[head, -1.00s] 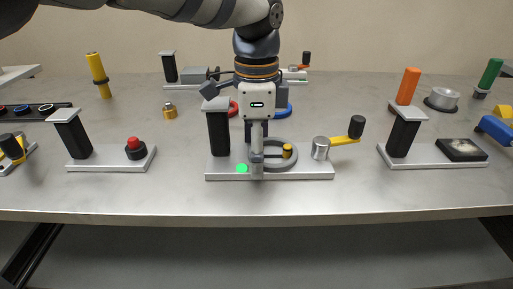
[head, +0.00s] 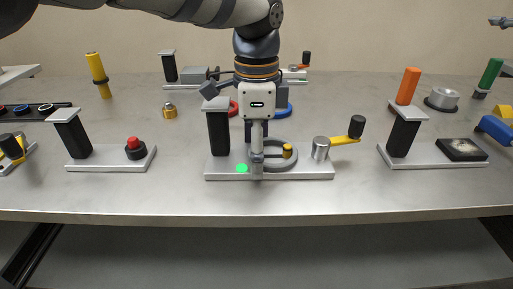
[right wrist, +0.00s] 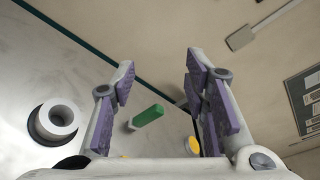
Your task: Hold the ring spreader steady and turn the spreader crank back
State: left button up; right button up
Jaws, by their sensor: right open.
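The ring spreader stands mid-table. It has a grey base plate (head: 225,176), a black upright handle (head: 219,134) with a grey top, a grey ring (head: 288,163) with a yellow peg, and a green light. The spreader crank (head: 345,139), a yellow arm with a black knob, points right from a silver hub (head: 320,148). My left gripper (head: 257,165) points down over the plate, right of the handle and at the ring's left side. Its fingers overlap edge-on, so their gap is hidden. My right gripper (right wrist: 161,65) is open and empty; a small part of my right arm shows at the head view's upper right edge.
In the right wrist view a green cylinder (right wrist: 148,115) and a silver round part (right wrist: 57,119) lie beyond my fingers. A fixture with a red button (head: 135,144) stands left; one with a dark pad (head: 461,149) stands right. The front table strip is clear.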

pick_arm(q)
jog(key=shift+f, duration=0.15)
pick_arm(e)
jog(key=w+a+f+n+g+y, duration=0.1)
jog(key=a+n+g+y, duration=0.4)
jog(key=a, duration=1.3)
jog(key=n+g+h, duration=0.6)
jog(key=n+g, duration=0.2)
jog(key=n, duration=0.6)
send_near(358, 118)
jog(key=x, duration=1.1)
jog(key=shift+r, duration=0.1)
